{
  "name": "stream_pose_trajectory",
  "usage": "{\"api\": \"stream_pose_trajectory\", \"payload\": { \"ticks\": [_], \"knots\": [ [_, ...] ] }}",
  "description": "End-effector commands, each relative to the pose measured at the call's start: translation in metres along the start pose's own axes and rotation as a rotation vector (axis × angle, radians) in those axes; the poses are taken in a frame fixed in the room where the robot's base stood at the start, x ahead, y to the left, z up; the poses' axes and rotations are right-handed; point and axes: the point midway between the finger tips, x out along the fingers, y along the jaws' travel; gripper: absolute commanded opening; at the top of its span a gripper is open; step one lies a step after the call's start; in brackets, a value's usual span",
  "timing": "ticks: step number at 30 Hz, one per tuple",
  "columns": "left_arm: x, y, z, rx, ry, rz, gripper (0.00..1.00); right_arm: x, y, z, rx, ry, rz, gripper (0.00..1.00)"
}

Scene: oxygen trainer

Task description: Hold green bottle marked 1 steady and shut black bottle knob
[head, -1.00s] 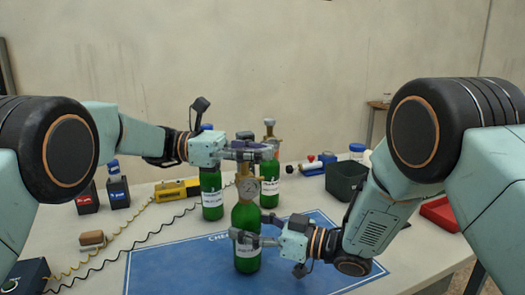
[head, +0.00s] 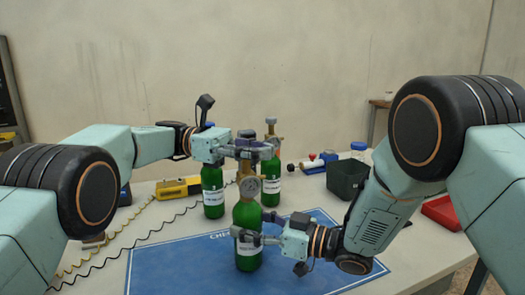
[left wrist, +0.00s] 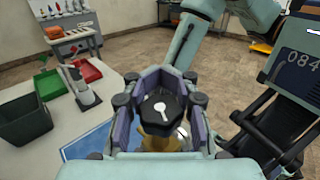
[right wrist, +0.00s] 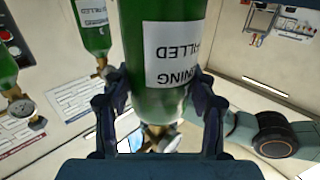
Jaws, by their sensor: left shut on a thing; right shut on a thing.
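A green bottle (head: 245,217) with a white label and a gauge (head: 250,187) stands upright on the blue mat (head: 165,270); I cannot read a number on it. My right gripper (head: 255,238) is shut around its body, one finger on each side in the right wrist view (right wrist: 160,105). My left gripper (head: 250,147) is above the bottle, shut on its black knob (left wrist: 163,110). The knob has a white mark on top and sits between the finger pads in the left wrist view. The fingers mostly hide it in the head view.
Two more green bottles stand close behind, one at the left (head: 212,190) and one at the right (head: 271,170). A yellow device (head: 180,188) with coiled cords lies at the left. A dark bin (head: 347,178) and red tray (head: 440,213) are at the right.

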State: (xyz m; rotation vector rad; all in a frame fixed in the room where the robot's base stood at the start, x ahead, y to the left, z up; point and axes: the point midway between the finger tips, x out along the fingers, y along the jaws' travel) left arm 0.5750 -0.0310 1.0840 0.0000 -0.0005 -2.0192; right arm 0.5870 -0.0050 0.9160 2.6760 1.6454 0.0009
Motion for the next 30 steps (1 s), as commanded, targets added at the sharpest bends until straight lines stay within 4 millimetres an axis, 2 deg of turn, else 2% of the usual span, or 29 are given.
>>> {"api": "stream_pose_trajectory", "payload": {
  "ticks": [4,5,10,30],
  "knots": [
    [0.0002,-0.0001,0.0007,0.001,0.000,-0.001,0.00,0.0001,-0.0002,0.0005,0.001,-0.002,0.000,0.00],
    [0.0002,-0.0001,0.0007,0.001,0.000,-0.001,0.24,0.0001,-0.0001,0.0005,0.001,-0.002,0.000,0.00],
    [0.0004,-0.0001,0.0003,0.000,0.000,-0.001,0.38,0.0001,-0.0001,0.0005,0.001,-0.002,0.000,0.00],
    [0.0003,0.0018,0.0007,-0.001,-0.003,0.026,0.38,0.0001,-0.0001,0.0006,0.002,-0.002,0.000,0.00]
  ]
}}
